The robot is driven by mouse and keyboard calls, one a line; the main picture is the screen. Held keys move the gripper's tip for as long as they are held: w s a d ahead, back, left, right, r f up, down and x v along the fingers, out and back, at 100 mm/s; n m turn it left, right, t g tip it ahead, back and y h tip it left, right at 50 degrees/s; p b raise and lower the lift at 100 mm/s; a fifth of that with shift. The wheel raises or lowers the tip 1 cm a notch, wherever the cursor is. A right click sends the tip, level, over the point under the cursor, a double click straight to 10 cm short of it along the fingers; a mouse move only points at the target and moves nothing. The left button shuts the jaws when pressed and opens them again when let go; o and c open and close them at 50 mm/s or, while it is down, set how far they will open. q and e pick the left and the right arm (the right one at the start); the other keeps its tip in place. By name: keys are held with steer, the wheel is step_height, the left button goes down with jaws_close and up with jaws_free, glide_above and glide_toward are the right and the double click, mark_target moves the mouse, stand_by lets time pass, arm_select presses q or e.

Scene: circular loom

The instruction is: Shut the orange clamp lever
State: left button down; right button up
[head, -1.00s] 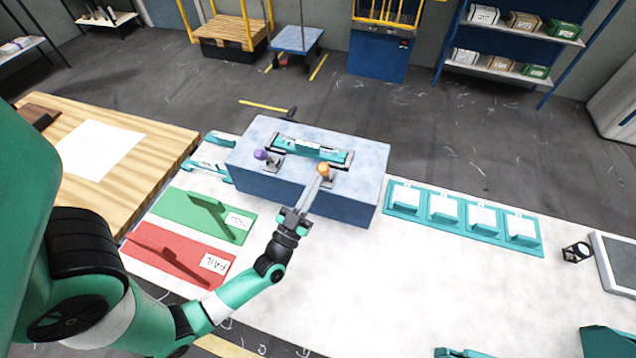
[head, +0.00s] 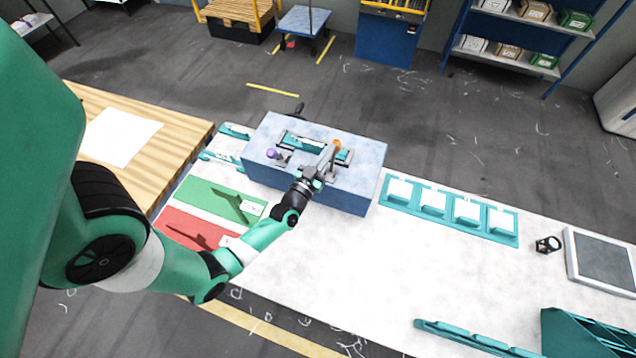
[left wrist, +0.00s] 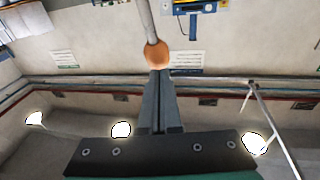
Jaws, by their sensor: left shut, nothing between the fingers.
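The orange knob (head: 336,145) of the clamp lever is at the right end of the fixture on top of the blue block (head: 345,188). My left gripper (head: 330,160) comes up from the front with its shut fingers at the knob. In the left wrist view the orange knob (left wrist: 157,55) is just beyond the shut fingertips (left wrist: 160,73), with the grey lever rod running up from it. The fingers appear to touch the knob but do not grip it. The clamp's base is partly hidden by my gripper.
A purple-knobbed clamp (head: 271,154) stands at the fixture's left end, beside the teal part (head: 306,143). Green (head: 212,198) and red (head: 188,229) mats lie left of my arm. Teal trays (head: 450,208) stand at right.

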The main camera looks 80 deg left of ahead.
arm_select(q)
steer(key=shift+w+a+f+b, duration=0.15)
steer(key=shift+w+a, duration=0.1)
steer(key=shift+a, duration=0.15)
steer(key=shift+w+a+r+b, duration=0.15)
steer(key=shift+w+a, duration=0.1)
steer(key=shift+a, duration=0.15)
steer(key=shift+f, duration=0.2)
steer(key=shift+r, duration=0.1)
steer(key=s+d+r+p, duration=0.6)
steer(key=s+d+r, duration=0.1)
steer(key=s+d, duration=0.1)
steer(key=shift+s+d, duration=0.25)
steer(key=shift+s, duration=0.1)
